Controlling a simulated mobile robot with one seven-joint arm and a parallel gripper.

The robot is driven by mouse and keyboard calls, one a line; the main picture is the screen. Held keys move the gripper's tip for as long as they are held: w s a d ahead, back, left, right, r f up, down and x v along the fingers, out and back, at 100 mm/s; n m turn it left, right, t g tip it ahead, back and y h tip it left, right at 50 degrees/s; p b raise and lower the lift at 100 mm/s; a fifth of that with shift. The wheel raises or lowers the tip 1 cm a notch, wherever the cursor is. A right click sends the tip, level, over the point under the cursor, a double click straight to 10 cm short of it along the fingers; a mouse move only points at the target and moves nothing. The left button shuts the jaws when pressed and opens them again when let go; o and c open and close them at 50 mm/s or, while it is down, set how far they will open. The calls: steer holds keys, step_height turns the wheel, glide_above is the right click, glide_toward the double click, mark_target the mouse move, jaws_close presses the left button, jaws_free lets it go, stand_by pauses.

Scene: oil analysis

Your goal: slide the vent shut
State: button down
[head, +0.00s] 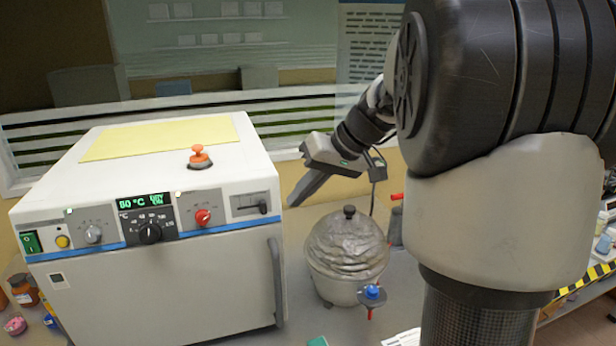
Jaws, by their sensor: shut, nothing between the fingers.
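The vent (246,202) is a small grey slotted panel at the right end of the white oven's (150,295) front control strip. Its dark slider knob (263,208) sits toward the right end of the slot. My gripper (294,203) is shut and empty. Its fingertips point down and left, just to the right of the oven's front right corner in the picture, near the height of the vent. They look apart from the knob, though the depth between them is hard to judge.
The oven has a dark door handle (277,280), dials, a lit display (146,201) and an orange-red knob (200,157) on top. A foil-topped pot (347,250) with a blue-capped tap stands right of it, below my gripper. Small jars (24,291) stand left.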

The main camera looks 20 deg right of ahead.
mark_target(254, 203)
steer(key=a, duration=0.4)
steer(key=shift+f+p, duration=0.15)
steer(key=shift+p, duration=0.25)
steer(key=shift+a, duration=0.2)
steer(key=a+b, duration=0.2)
steer(key=a, duration=0.3)
